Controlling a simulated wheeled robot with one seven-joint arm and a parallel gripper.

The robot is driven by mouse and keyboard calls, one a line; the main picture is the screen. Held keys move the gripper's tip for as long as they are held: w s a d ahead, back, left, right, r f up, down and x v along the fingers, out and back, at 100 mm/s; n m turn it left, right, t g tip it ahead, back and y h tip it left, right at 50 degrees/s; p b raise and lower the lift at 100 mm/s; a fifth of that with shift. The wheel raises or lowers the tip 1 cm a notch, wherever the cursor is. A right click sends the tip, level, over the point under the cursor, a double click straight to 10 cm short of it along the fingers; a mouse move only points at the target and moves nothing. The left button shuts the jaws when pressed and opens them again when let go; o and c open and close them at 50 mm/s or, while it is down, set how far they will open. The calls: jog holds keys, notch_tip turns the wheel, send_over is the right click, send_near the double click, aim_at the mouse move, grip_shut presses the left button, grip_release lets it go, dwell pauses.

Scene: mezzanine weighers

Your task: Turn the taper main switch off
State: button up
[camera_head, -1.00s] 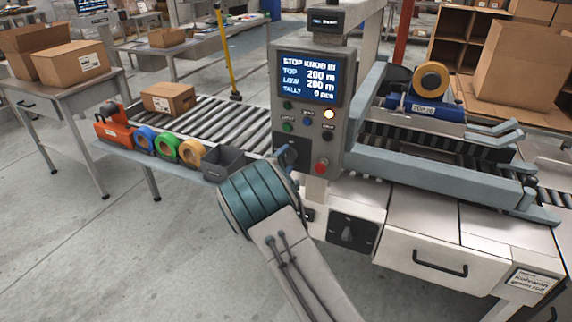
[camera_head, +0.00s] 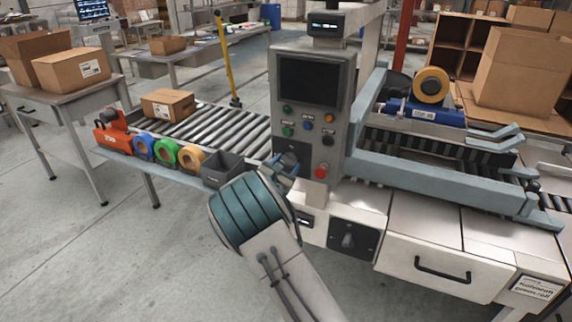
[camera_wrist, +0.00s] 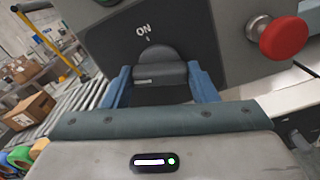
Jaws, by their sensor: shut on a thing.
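The taper control panel (camera_head: 344,115) stands in the middle, its screen (camera_head: 310,80) dark. The main switch is a dark rotary knob (camera_wrist: 160,73) on a black plate (camera_wrist: 105,45) marked ON at the top; it fills the middle of the wrist view. My gripper (camera_wrist: 161,88) has its two blue fingers on either side of the knob and is shut on it. In the head view my gripper (camera_head: 284,168) is at the panel's lower left, and my wrist partly hides the area below the plate.
A red button (camera_head: 321,171) sits right of the switch; it is large in the wrist view (camera_wrist: 283,38). Another knob (camera_head: 348,240) is on the cabinet below. A grey bin (camera_head: 222,168) and tape rolls line the conveyor's (camera_head: 225,125) front edge.

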jog(key=shift+n+p, duration=0.55)
jog(key=shift+n, duration=1.15)
jog(key=o, duration=1)
jog(key=shift+a, duration=0.1)
jog(key=b+v, duration=0.1)
jog(key=v, duration=1.2)
jog(key=shift+s+a, duration=0.1)
jog(key=shift+s, duration=0.3)
